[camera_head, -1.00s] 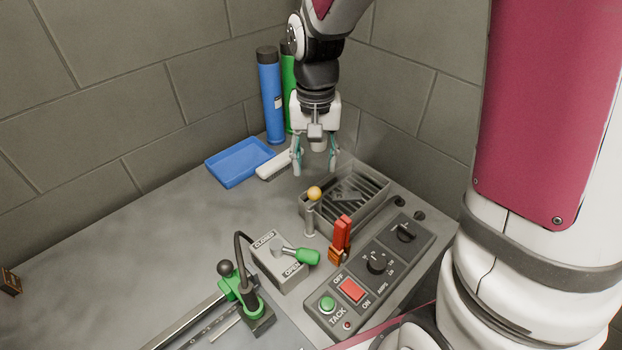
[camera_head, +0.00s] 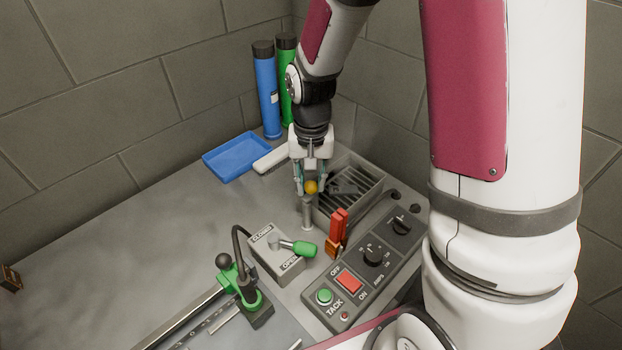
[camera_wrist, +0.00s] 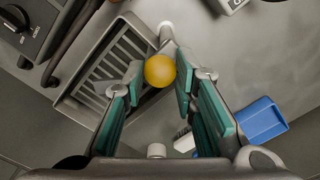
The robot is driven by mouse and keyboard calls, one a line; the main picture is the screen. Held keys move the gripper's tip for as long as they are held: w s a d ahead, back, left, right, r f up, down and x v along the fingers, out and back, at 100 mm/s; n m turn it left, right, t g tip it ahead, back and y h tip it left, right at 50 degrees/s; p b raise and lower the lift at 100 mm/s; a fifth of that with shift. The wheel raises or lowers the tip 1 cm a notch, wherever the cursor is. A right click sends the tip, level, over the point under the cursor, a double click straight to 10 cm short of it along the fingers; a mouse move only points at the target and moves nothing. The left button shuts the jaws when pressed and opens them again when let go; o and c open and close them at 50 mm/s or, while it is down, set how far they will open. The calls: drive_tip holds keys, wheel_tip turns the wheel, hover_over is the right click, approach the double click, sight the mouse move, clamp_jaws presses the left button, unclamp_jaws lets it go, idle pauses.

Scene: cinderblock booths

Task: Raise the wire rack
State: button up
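The wire rack (camera_head: 355,187) lies low inside a grey open-topped tank (camera_head: 369,202) at the right of the bench; its bars also show in the wrist view (camera_wrist: 112,66). A yellow ball knob (camera_head: 311,187) tops a short grey post (camera_head: 307,214) beside the tank's left side. My gripper (camera_head: 310,185) points down over the knob with its fingers apart. In the wrist view the knob (camera_wrist: 160,70) sits between the teal-padded fingertips. A gap shows on its left; I cannot tell whether the right finger touches it. A dark piece in the tank partly covers the rack.
A blue tray (camera_head: 233,158) and blue and green cylinders (camera_head: 266,90) stand behind left.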

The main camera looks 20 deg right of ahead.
clamp_jaws()
wheel_tip(320, 180, up, 5)
drive_tip(key=shift+p, duration=1.05)
drive_tip(key=shift+w, duration=0.1)
drive_tip(key=o, duration=0.8)
unclamp_jaws()
drive_tip(key=shift+c, duration=0.2)
drive_tip(key=shift+r, duration=0.1)
wheel_tip(320, 180, up, 12)
